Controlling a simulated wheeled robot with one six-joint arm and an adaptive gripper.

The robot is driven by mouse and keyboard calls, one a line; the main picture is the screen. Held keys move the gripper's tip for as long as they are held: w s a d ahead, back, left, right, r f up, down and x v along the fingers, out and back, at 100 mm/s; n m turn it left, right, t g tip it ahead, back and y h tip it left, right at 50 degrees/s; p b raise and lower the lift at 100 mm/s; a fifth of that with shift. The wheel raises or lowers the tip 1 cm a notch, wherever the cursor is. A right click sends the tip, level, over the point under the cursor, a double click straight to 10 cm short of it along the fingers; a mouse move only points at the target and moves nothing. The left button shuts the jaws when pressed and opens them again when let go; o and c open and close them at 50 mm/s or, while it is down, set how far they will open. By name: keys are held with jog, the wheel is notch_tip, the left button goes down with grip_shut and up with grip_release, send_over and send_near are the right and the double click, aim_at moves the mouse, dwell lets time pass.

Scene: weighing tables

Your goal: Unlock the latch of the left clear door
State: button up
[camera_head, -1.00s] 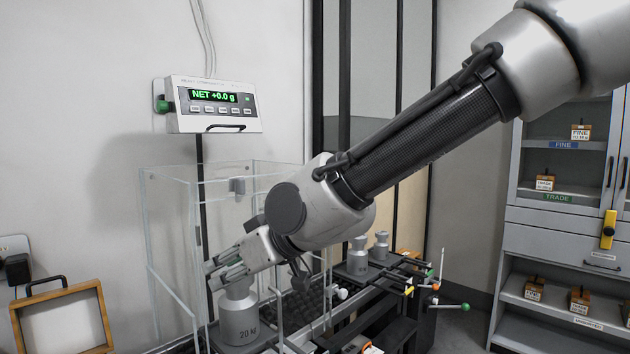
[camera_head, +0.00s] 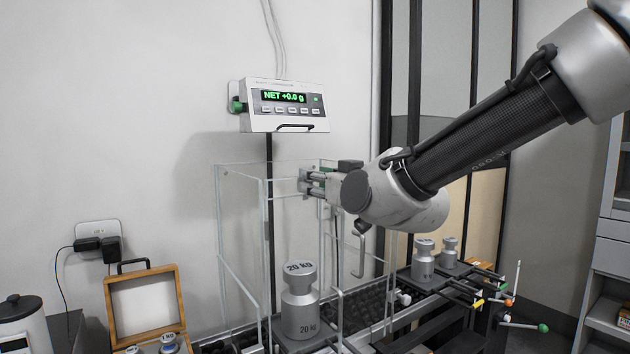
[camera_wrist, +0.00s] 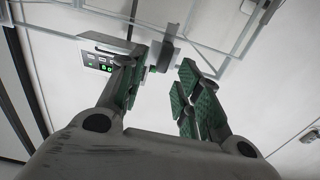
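The clear enclosure (camera_head: 240,215) has transparent panels with pale edges, and I cannot tell from the reflections exactly where the left clear door ends. A small grey latch-like piece (camera_wrist: 166,48) hangs at the upper edge of the panels in the wrist view, just beyond my fingertips and between them in the picture. My gripper (camera_head: 306,181) is at the enclosure's upper part in the head view, pointing left, and hides that piece there. In the wrist view my gripper (camera_wrist: 166,70) has its two green-padded fingers apart, with nothing held. I cannot tell whether a finger touches the piece.
A 20 kg weight (camera_head: 300,305) stands inside the enclosure, below my gripper. A display (camera_head: 287,106) reading NET +0.0 g hangs on the wall behind. More weights (camera_head: 423,262) stand to the right. An open wooden case (camera_head: 145,305) is at the lower left.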

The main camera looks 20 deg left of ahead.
jog(key=shift+x, duration=0.8)
grip_shut()
